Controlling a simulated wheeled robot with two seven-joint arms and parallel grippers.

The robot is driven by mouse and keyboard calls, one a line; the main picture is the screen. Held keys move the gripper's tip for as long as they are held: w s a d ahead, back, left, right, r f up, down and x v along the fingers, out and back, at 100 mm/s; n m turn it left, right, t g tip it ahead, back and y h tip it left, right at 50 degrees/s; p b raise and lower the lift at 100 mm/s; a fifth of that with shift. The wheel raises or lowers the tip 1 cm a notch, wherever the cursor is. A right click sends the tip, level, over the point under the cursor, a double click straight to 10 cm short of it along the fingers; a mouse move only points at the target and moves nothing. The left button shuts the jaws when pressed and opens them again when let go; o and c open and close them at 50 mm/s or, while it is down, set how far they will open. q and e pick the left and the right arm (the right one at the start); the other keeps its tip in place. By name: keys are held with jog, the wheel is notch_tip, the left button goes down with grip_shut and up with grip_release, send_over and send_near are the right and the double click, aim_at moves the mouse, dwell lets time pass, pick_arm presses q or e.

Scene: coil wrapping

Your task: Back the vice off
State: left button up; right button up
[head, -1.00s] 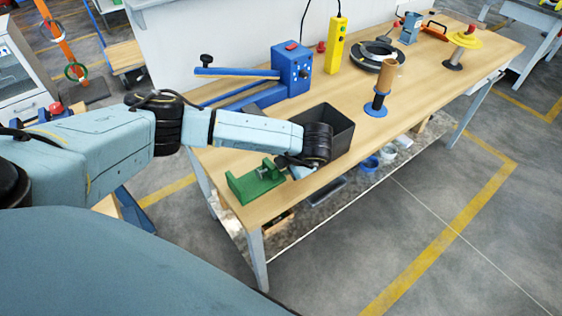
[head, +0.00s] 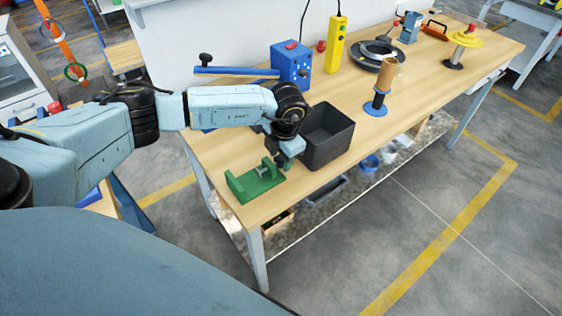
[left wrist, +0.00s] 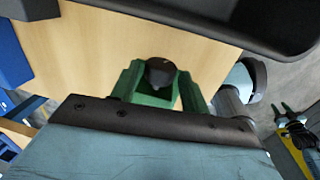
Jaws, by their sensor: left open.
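The green vice (head: 254,184) sits near the left front corner of the workbench. Its grey screw part shows at its far right side. My left gripper (head: 279,162) points down at that end of the vice, open. I cannot tell whether it touches the screw. In the left wrist view the vice (left wrist: 152,98) is partly hidden behind the gripper's dark body, and a dark round knob (left wrist: 160,72) shows above it between the green sides. The gap between the vice jaws is hard to judge. My right gripper is not in view.
A black open bin (head: 328,137) stands just right of my left gripper. A blue machine (head: 291,66) with a lever is behind it. A spool on a blue base (head: 376,106) stands farther right.

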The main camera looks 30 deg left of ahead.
pick_arm(q)
jog(key=shift+a+f+g+h+b, duration=0.15)
jog(key=shift+a+g+h+b, duration=0.15)
jog(key=shift+h, duration=0.4)
jog(key=shift+d, duration=0.1)
jog(key=shift+w+a+f+g+h+b, duration=0.15)
jog(key=shift+g+h+b, duration=0.1)
jog(key=shift+h+b, duration=0.4)
jog(key=shift+w+a+g+h+b, duration=0.15)
jog(key=shift+g+h+b, duration=0.1)
jog(key=shift+h+b, duration=0.35)
jog(key=shift+a+h+b, duration=0.1)
jog(key=shift+h+b, duration=0.45)
jog(key=shift+s+r, duration=0.1)
jog(key=shift+r, duration=0.2)
